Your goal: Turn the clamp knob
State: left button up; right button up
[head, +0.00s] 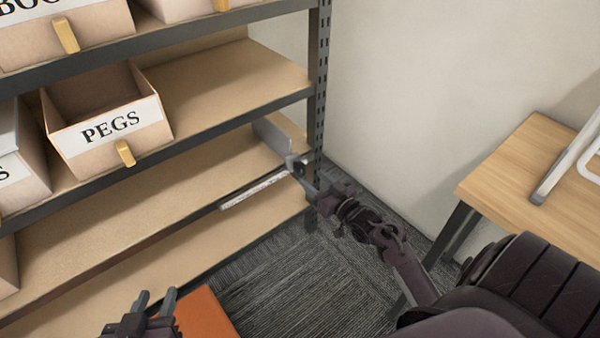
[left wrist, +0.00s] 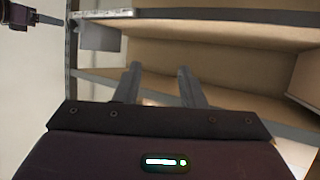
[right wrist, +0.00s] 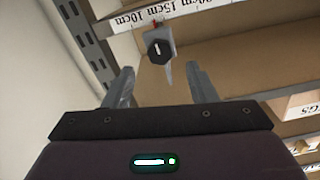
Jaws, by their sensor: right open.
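The dark clamp knob (head: 298,166) sits on the front of a grey upright plate (head: 270,137) at the right end of a shelf. In the right wrist view the knob (right wrist: 158,50) is black, many-sided and has a pale line across its face. A small red mark (right wrist: 155,23) shows above it. My right gripper (head: 309,186) is open in front of the knob; in the right wrist view the knob appears beyond and between the fingertips, apparently apart from them. My left gripper (head: 157,300) is open and empty, low and left, away from the knob.
A white scale strip (head: 253,190) with centimetre marks runs along the shelf edge beside the knob. A slotted dark post (head: 319,70) stands close to its right. A PEGS bin (head: 110,130) sits on the shelf above. A wooden table (head: 520,175) stands at right.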

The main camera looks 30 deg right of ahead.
aim_at(301, 169)
jog(key=w, duration=0.1)
jog(key=w+b, duration=0.1)
jog(key=w, duration=0.3)
jog(key=shift+a+f, duration=0.1)
jog(key=shift+a, duration=0.15)
pick_arm(q)
notch_tip(301, 169, up, 12)
jog(key=w+t+h, duration=0.2)
jog(key=w+t, duration=0.1)
jog(key=t, duration=0.3)
jog(key=shift+r, duration=0.15)
pick_arm(e)
jog(key=shift+w, duration=0.3)
